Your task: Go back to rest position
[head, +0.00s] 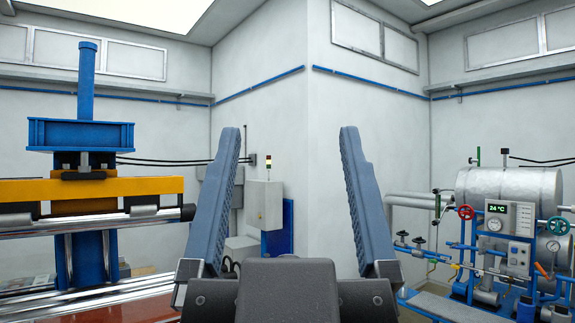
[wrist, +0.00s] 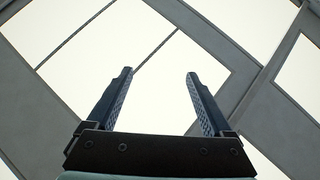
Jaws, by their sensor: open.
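My gripper (head: 292,135) stands upright in the middle of the head view, close to the camera. Its two blue-grey ridged fingers are spread wide apart with nothing between them. In the wrist view my gripper (wrist: 159,72) is also open and empty, seen against bright ceiling panels and grey beams. Neither fingertip touches anything in either view. The gripper's dark body hides part of the room behind it at the bottom of the head view.
A blue and yellow machine (head: 90,187) with metal rollers stands at left. A tank with pipes and valves (head: 508,195) stands at right. A grey cabinet (head: 264,205) with a signal light is against the back wall. The space around the fingers looks clear.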

